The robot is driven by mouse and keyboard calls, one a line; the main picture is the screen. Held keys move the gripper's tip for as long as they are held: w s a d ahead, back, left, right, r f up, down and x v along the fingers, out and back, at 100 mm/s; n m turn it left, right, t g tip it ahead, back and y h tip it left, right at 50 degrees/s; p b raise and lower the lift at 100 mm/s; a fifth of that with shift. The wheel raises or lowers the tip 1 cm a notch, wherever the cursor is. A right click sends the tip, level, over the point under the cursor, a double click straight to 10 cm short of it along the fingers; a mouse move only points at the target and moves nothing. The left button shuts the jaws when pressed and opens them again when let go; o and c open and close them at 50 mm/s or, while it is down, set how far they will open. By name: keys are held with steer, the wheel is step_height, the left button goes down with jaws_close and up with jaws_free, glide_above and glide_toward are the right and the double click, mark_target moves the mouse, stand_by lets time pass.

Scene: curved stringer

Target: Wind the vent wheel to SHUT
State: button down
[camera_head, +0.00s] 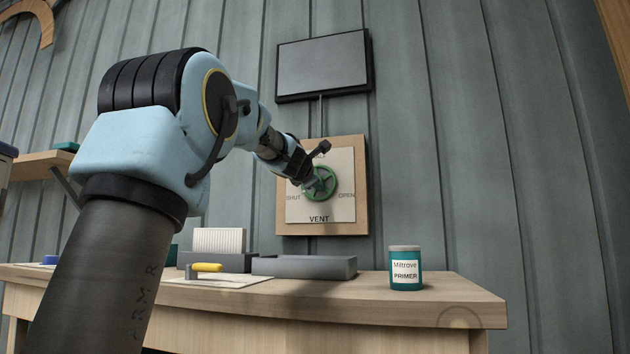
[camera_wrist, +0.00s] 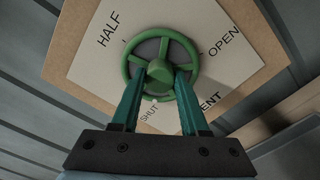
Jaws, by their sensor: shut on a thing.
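The green vent wheel (camera_head: 319,184) is mounted on a cream plate (camera_head: 335,210) on a wooden board. The plate reads SHUT at left, OPEN at right and VENT below. In the wrist view the green wheel (camera_wrist: 159,68) shows spokes and a round hub, and the plate also reads HALF. My gripper (camera_wrist: 162,84) has its two teal fingers at the wheel, one on each side below the hub, shut on it. In the head view my gripper reaches the wheel from the upper left, and my arm hides part of it.
A dark screen (camera_head: 323,64) hangs on the wall above the board. The space in front of the plate's right side is clear.

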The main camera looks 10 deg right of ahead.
steer(key=shift+f, duration=0.1)
stand_by(0.3)
steer(key=shift+c, duration=2.1)
jaws_free()
steer(key=b+v, duration=0.2)
steer(key=v, duration=0.9)
